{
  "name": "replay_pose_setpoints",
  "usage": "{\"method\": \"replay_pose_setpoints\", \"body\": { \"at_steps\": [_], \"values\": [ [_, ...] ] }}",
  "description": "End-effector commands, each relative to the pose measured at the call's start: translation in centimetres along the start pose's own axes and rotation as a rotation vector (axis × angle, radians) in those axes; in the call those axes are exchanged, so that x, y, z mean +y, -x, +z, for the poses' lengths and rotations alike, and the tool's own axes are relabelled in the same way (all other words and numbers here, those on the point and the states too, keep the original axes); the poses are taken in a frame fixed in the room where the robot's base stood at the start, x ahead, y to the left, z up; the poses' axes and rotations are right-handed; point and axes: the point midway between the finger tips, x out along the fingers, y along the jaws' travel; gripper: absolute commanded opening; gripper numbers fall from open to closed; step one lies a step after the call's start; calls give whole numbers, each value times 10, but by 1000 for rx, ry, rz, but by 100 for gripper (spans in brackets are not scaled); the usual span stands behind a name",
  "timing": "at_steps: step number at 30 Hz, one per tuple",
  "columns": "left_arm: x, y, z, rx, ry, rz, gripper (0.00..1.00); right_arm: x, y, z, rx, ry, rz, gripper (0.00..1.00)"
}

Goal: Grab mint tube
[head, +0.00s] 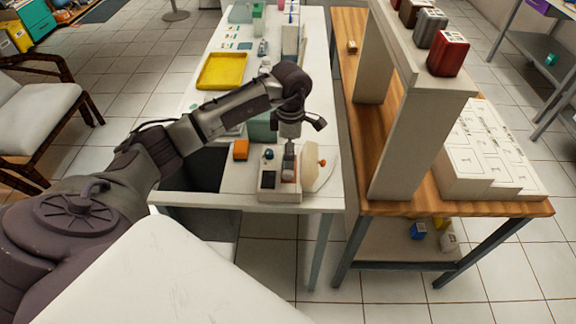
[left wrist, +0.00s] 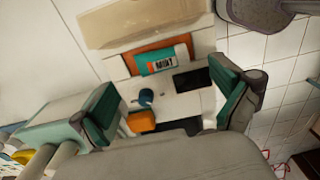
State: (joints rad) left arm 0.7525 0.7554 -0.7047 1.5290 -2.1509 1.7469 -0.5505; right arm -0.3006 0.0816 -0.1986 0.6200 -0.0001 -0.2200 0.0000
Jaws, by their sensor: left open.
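The mint tube (left wrist: 163,61) is a small teal piece with a white and orange label reading "MINT". In the left wrist view it lies on an orange-edged part of a white unit, with a dark panel (left wrist: 191,79) beside it. In the head view I cannot make the tube out clearly; my arm covers that area. My left gripper (head: 296,130) hangs over the near end of the long white table, above the white unit (head: 268,195). In the left wrist view the gripper (left wrist: 170,98) is open and empty, its teal-padded fingers wide apart. The tube is beyond the gap between them.
An orange block (head: 240,150) and a small blue item (head: 268,154) stand close to the unit. A beige rounded piece (head: 311,172) stands right of it. A yellow tray (head: 222,71) lies farther back. A wooden table (head: 400,208) with a raised shelf stands to the right.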

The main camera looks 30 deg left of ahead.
Motion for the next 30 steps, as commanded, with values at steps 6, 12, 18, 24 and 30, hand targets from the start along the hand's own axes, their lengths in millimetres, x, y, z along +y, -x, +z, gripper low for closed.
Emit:
{"method": "replay_pose_setpoints", "body": {
  "at_steps": [6, 12, 18, 24, 30],
  "values": [
    [-2, -19, -4, 1, 0, -5, 100, 0, 14, -1, 0, 0, 0, 46],
    [-2, -48, -5, -2, 1, -2, 100, 0, 22, -2, 0, 0, 0, 46],
    [-2, -55, -6, -1, -1, 0, 100, 0, 22, -2, 0, 0, -1, 46],
    [-2, -55, -6, -1, 0, 0, 85, -1, 21, -2, 1, 1, -1, 46],
    [-1, -55, -6, -1, 0, 0, 52, -2, 21, -3, 1, 1, -3, 46]
  ]
}}
